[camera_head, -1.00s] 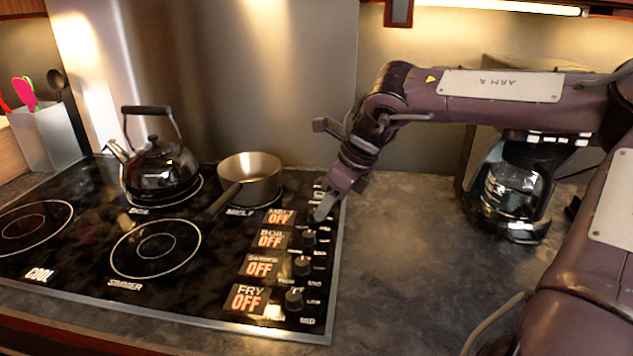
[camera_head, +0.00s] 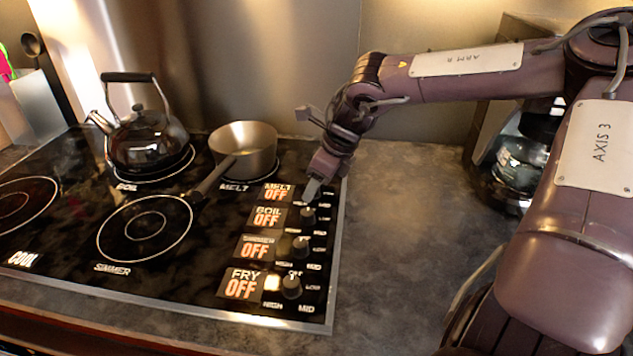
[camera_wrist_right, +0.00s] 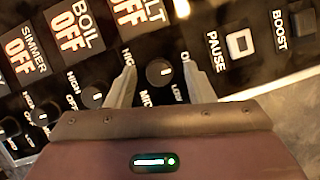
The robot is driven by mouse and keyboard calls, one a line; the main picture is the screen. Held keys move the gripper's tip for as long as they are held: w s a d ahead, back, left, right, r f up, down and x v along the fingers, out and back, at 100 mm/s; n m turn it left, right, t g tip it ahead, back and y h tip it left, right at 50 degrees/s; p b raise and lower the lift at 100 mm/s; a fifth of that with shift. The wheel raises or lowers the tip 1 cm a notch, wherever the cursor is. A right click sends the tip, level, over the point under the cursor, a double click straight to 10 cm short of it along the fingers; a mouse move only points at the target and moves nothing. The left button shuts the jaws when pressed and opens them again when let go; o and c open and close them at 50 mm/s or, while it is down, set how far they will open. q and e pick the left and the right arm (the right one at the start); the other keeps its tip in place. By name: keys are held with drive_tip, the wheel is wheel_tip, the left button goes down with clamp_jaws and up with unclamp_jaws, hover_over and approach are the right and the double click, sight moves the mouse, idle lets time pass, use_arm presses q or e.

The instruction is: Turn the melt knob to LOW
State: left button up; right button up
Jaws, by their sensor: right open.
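The melt knob (camera_wrist_right: 160,72) is a small round black knob with a light pointer mark. In the right wrist view it sits between the two fingertips of my right gripper (camera_wrist_right: 160,76), which is open around it. I cannot tell whether the fingers touch it. In the head view, my right gripper (camera_head: 311,189) points down at the panel beside the melt display and hides the knob. The melt display (camera_head: 277,193) reads OFF in orange. My left gripper is not in view.
The boil knob (camera_head: 308,217), simmer knob (camera_head: 300,247) and fry knob (camera_head: 291,286) line up toward the front. A saucepan (camera_head: 243,146) and a kettle (camera_head: 148,140) stand on rear burners. A coffee maker (camera_head: 515,165) is behind my arm. The counter (camera_head: 400,230) to the right is clear.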

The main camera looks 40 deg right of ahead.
drive_tip(key=c, duration=1)
drive_tip(key=shift+m, duration=0.3)
